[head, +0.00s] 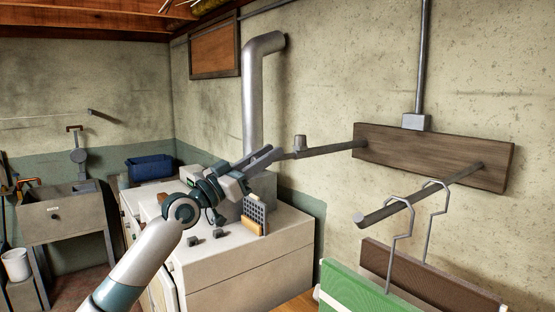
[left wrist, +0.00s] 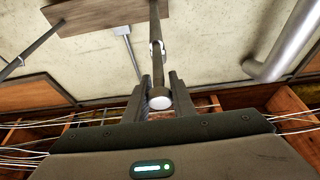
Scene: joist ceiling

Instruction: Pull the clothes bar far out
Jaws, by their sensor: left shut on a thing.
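A dark clothes bar (head: 328,150) juts from a wooden wall board (head: 435,157), at its left end. In the left wrist view the bar (left wrist: 156,72) runs from the board down between my fingers, its pale round end facing the camera. My left gripper (head: 262,157) is shut on the bar near its free end. In the left wrist view the two dark fingers (left wrist: 160,92) stand on either side of it. A second, thicker bar (head: 425,192) juts from the board's right part and carries wire hangers. My right gripper is not in view.
Green (head: 350,290) and brown (head: 425,277) hanging cloths or panels fill the lower right. A white appliance (head: 245,262) with small objects on top stands below my left gripper. A silver vent pipe (head: 253,95) rises behind it. A sink (head: 62,212) stands far left.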

